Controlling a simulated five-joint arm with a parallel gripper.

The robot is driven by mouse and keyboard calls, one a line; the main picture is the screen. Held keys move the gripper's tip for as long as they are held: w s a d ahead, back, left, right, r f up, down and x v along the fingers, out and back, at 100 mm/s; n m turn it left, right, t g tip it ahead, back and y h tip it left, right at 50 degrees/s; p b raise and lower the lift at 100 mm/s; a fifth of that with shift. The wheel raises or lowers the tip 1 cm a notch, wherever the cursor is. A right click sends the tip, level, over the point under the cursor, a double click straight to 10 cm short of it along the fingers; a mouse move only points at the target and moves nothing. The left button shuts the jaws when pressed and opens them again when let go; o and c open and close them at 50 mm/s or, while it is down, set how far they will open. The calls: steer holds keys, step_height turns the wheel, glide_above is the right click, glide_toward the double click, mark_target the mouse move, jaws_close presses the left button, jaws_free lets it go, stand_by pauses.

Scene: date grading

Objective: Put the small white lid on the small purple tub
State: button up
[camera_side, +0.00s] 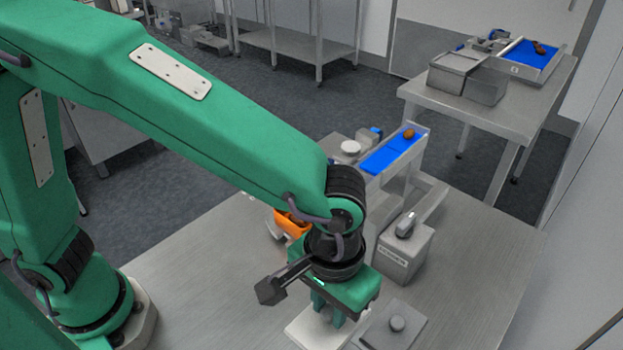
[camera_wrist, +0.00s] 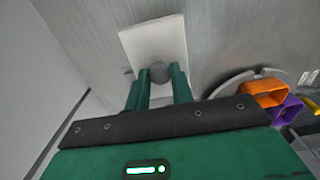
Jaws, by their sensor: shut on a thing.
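My gripper (camera_wrist: 160,80) is shut on the round grey knob of the small white lid (camera_wrist: 150,42). The lid is a flat rectangular plate and sticks out beyond the fingers in the wrist view. In the side view the lid (camera_side: 305,332) shows pale below my gripper (camera_side: 327,312), partly hidden by it. I cannot tell whether the lid touches the table. The small purple tub (camera_wrist: 288,110) is at the right of the wrist view, beside an orange tub and partly cut off by my gripper body. The purple tub is hidden in the side view.
An orange tub (camera_side: 289,224) stands behind my wrist. A grey lid with a knob (camera_side: 392,330) lies just right of the white lid. A grey box with a handle (camera_side: 405,250) and a blue-topped conveyor (camera_side: 393,153) stand further back. The table's right front (camera_side: 470,290) is clear.

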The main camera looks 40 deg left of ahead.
mark_target(331, 308)
steer(key=shift+r, duration=0.1)
steer(key=r, duration=0.7)
steer(key=shift+w+a+r, duration=0.1)
steer(key=shift+w+r, duration=0.15)
steer(key=shift+r, duration=0.1)
steer(key=w+a, duration=1.9)
steer(key=w, duration=0.1)
steer(key=w+a, duration=0.4)
steer(key=a, duration=0.7)
steer(key=shift+a+f, duration=0.1)
steer(key=shift+f, duration=2.55)
steer(key=shift+f, duration=0.25)
steer(key=shift+f, duration=2.55)
